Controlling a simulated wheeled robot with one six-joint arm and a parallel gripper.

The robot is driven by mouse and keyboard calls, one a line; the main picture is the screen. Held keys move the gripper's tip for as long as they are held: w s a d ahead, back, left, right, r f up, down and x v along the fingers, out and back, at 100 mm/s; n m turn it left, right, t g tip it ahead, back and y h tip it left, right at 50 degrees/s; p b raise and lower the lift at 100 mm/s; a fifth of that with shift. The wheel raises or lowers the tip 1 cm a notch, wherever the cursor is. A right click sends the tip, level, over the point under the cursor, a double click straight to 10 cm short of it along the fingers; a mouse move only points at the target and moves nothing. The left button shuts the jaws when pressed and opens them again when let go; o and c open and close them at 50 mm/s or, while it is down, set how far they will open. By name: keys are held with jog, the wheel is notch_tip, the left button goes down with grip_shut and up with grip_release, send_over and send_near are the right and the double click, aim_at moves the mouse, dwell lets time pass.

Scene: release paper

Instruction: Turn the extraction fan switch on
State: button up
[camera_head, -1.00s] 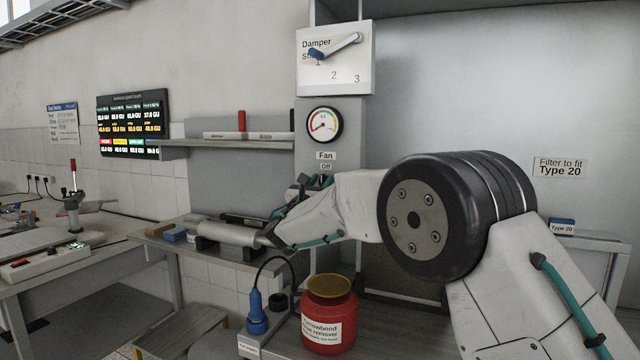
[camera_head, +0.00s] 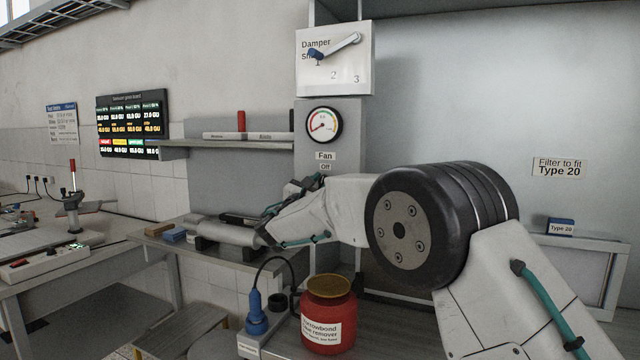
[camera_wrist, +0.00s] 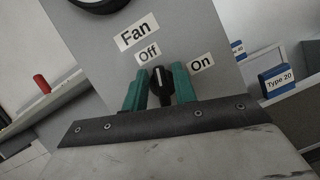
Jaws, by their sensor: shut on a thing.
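The fan switch (camera_wrist: 163,87) is a black knob on the grey panel (camera_wrist: 90,52), under the "Fan" label (camera_wrist: 136,31). In the wrist view it stands between my gripper's (camera_wrist: 160,76) two teal fingers, which are shut on it. The knob's pale mark points up, close to the "Off" label (camera_wrist: 149,53). The "On" label (camera_wrist: 202,64) is to its upper right. In the head view my gripper (camera_head: 312,183) is just below the "Off" label (camera_head: 325,167), and the knob is hidden behind it.
A round gauge (camera_head: 324,125) and the damper plate (camera_head: 335,75) with its lever are above the switch. A red tub (camera_head: 329,330) and a blue plugged tool (camera_head: 256,315) stand below my arm. A shelf (camera_head: 235,145) is to the left.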

jog(key=m+g, duration=0.1)
jog(key=m, duration=0.2)
jog(key=m+g+h, duration=0.1)
jog(key=m, duration=0.2)
jog(key=m+g+h, duration=0.1)
jog(key=m, duration=0.2)
jog(key=shift+d+f+m+g, duration=0.1)
jog(key=shift+f+m+g, duration=0.15)
jog(key=shift+m+g, duration=0.15)
jog(key=m, duration=0.2)
jog(key=m+g, duration=0.1)
jog(key=m, duration=0.1)
jog(key=shift+s+f+g+h, duration=0.1)
jog(key=shift+g+h, duration=0.2)
jog(key=shift+c, duration=0.2)
jog(key=shift+f+m+g, duration=0.1)
jog(key=shift+m+g, duration=0.4)
jog(key=shift+m, duration=1.2)
jog(key=shift+y, duration=0.4)
jog(key=o, duration=0.7)
jog(key=shift+c, duration=0.2)
jog(key=shift+d, duration=0.1)
